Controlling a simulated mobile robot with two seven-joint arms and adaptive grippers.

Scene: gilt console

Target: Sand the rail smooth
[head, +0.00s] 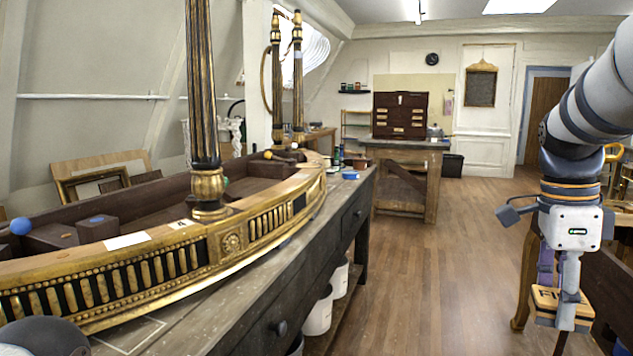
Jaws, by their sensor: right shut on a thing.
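My right gripper (567,302) is at the right side, pointing down. The block hangs in front of a table at the right edge, apart from the console. The long gilt console (232,243) lies on a workbench at the left. Its curved upper rail (75,255) is pale wood and gold above a fluted front. A white strip (126,241) lies on the rail. My left gripper is out of view.
Black and gold columns (203,110) rise from the console. The workbench (215,312) has drawers, with white buckets (318,312) beneath. Wooden floor (450,260) is open between bench and right-hand table. A cabinet (400,113) stands on a table at the back.

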